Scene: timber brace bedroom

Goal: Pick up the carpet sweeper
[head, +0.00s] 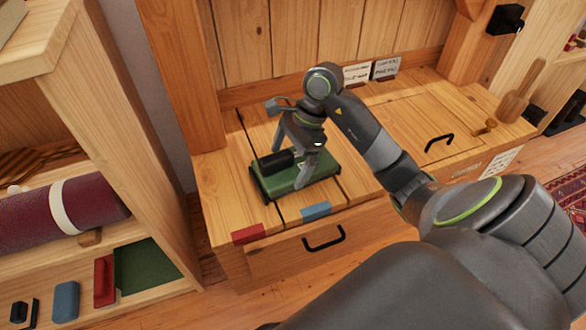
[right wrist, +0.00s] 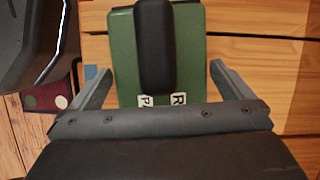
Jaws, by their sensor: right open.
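The carpet sweeper (head: 315,173) appears to be the green, flat, box-like thing with a black grip on top, lying on the wooden chest (head: 365,193). In the right wrist view the green body (right wrist: 125,60) with its black grip (right wrist: 155,45) and white lettered labels lies ahead, between the two fingers. My right gripper (head: 292,157) is open over it, pointing down, with one finger on each side. I cannot tell whether the fingers touch it. Part of the sweeper is hidden behind the gripper. My left gripper is not in view.
A red tag (head: 248,234) and a blue tag (head: 315,211) mark the chest's front edge, above a drawer with a black handle (head: 324,239). A shelf unit (head: 128,130) with a rolled maroon mat (head: 100,207) stands left. A wooden mallet-like thing (head: 520,92) stands right.

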